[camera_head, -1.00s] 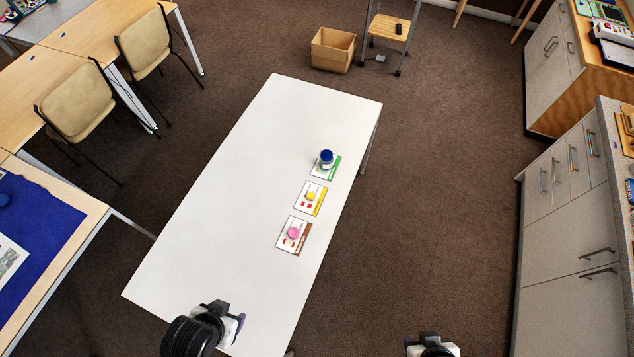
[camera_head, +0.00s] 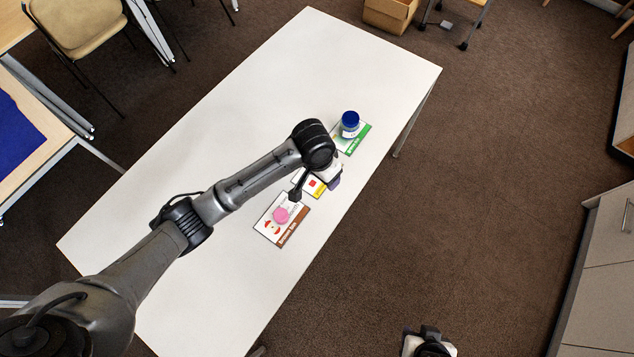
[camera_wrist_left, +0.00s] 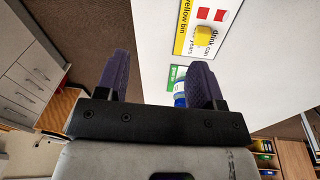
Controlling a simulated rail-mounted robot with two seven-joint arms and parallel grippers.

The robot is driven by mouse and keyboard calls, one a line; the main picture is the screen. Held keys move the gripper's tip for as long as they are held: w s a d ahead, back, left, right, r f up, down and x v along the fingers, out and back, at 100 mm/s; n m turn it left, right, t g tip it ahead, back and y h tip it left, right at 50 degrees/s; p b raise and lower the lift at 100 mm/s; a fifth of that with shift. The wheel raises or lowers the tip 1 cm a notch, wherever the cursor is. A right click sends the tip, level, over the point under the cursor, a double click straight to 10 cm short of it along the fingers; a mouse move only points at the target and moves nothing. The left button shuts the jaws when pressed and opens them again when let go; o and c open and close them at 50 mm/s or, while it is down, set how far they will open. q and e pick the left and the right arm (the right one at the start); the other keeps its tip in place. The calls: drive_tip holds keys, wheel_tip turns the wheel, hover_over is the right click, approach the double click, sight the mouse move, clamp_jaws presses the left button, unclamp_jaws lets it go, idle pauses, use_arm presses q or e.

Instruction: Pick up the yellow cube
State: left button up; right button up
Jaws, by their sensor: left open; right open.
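The yellow cube (camera_wrist_left: 203,34) lies on the yellow-bin card (camera_wrist_left: 212,14) at the top of the left wrist view. In the wrist view the cube is beyond the right finger's tip, not between the fingers. My right gripper (camera_head: 429,343) shows in part at the bottom edge of the head view, open and away from the table.
On the white table (camera_head: 215,110), a blue-lidded jar (camera_head: 350,122) stands on a green card (camera_head: 354,142). A pink round object (camera_head: 281,215) lies on a brown-edged card (camera_head: 291,234). The table's left part is clear. A cardboard box (camera_head: 389,12) is on the floor behind.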

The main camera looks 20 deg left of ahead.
use_arm(q)
drive_tip(key=w+a+f+n+y+b, duration=0.25)
drive_tip(key=w+a+b, duration=0.25)
drive_tip(key=w+b, duration=0.35)
drive_tip(key=shift+m+g+h, duration=0.3)
drive_tip(key=shift+m+h, duration=0.05)
drive_tip(key=shift+h, duration=0.1)
wheel_tip(320, 180, down, 9)
drive_tip(key=shift+w+d+b, duration=0.1)
drive_tip(key=shift+b, duration=0.85)
drive_tip(key=shift+s+f+b, duration=0.2)
drive_tip(key=shift+f+b, duration=1)
drive_tip(key=shift+f, duration=1.4)
drive_tip(key=shift+c, duration=0.4)
drive_tip(key=shift+c, duration=0.8)
drive_tip(key=c, duration=0.8)
